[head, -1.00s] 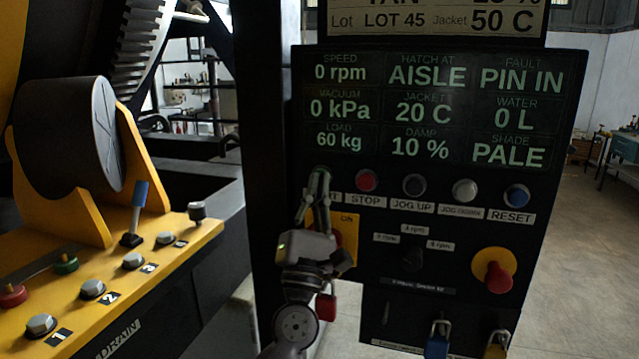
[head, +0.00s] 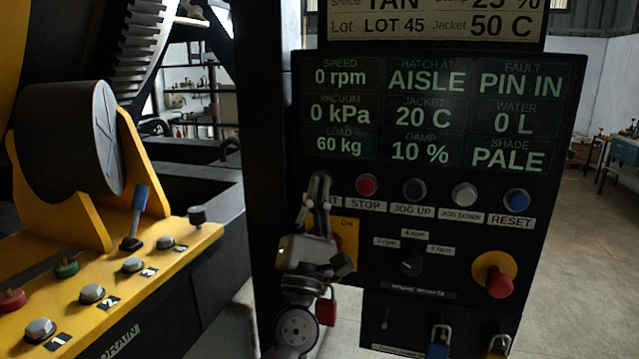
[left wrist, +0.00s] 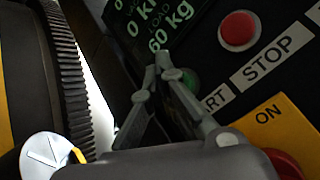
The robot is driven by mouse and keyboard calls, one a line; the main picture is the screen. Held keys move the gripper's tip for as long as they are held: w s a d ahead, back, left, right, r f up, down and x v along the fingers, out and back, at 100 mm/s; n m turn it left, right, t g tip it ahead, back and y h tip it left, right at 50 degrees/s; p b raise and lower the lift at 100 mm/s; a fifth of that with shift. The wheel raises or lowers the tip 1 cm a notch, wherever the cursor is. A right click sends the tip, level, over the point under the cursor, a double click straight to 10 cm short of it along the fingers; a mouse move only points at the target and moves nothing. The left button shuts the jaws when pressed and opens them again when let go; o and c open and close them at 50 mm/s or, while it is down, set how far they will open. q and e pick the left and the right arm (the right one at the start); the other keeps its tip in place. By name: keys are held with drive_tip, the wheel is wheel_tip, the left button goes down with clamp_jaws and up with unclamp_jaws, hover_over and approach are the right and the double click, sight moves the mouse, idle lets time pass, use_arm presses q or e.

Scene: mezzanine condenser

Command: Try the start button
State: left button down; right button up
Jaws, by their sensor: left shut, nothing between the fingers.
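The start button is the green one (left wrist: 190,78) in the left wrist view, beside a label whose visible end reads "ART". My left gripper (head: 319,180) is shut and empty, its fingertips pointing up in front of the start button's place, which it hides in the head view. In the left wrist view the fingertips (left wrist: 162,62) overlap the button's left edge; I cannot tell whether they touch it. The black control panel (head: 440,225) shows 0 rpm and the fault text PIN IN on its display (head: 432,112). My right gripper is not in view.
To the right along the row are the red stop button (head: 367,185), two jog buttons and the blue reset button (head: 517,200). A red emergency knob (head: 499,285) sticks out lower right. A yellow ON plate (head: 349,232) lies behind my gripper. A yellow console (head: 150,265) stands left.

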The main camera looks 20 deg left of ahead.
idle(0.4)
use_arm(q)
drive_tip(key=shift+w, duration=0.45)
drive_tip(key=shift+w+b, duration=0.4)
drive_tip(key=shift+b, duration=0.15)
idle(0.4)
drive_tip(key=shift+s, duration=0.1)
drive_tip(key=shift+s+p, duration=0.4)
drive_tip(key=shift+s, duration=0.4)
drive_tip(key=s+p, duration=0.2)
drive_tip(key=s, duration=0.3)
drive_tip(key=shift+a, duration=0.1)
